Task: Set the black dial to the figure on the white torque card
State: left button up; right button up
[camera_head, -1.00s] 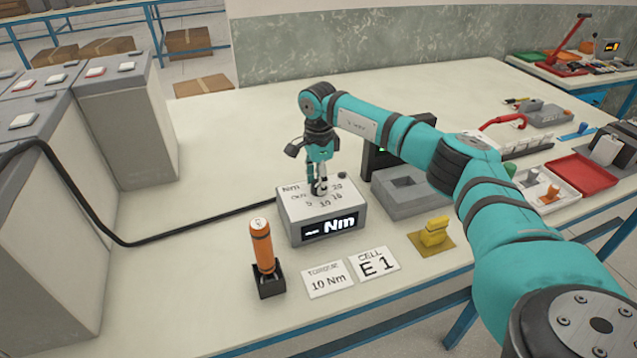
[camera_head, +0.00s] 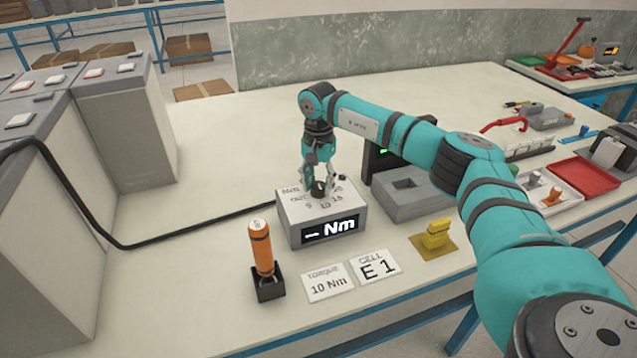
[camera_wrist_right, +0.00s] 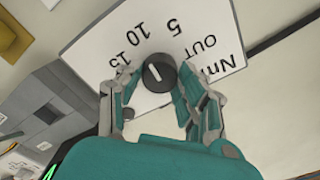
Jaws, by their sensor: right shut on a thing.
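The black dial (camera_wrist_right: 160,73) sits on top of the grey box (camera_head: 293,228), whose top shows OUT, 5, 10 and 15; other markings are partly hidden. My right gripper (camera_head: 319,188) points down from above and is shut on the dial, one finger on each side. In the right wrist view, the dial's white mark slants up toward the 10 side; its exact setting is hard to tell. The box's display (camera_head: 330,229) shows a dash and Nm. The white torque card (camera_head: 328,283) on the bench reads 10 Nm. My left gripper is not in view.
The cell card (camera_head: 375,267) reads E 1. An orange tool (camera_head: 260,248) stands in a black holder left of the cards. A yellow block (camera_head: 437,234) and a grey socketed block (camera_head: 408,192) lie right of the box. A black cable runs to the box from the left.

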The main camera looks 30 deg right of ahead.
aim_at(319, 184)
jog(key=shift+w+r+n, duration=0.1)
jog(key=shift+r+n, duration=0.05)
jog(key=shift+n, duration=0.15)
jog(key=o, duration=1)
jog(key=shift+o, duration=0.7)
notch_tip(319, 184, up, 12)
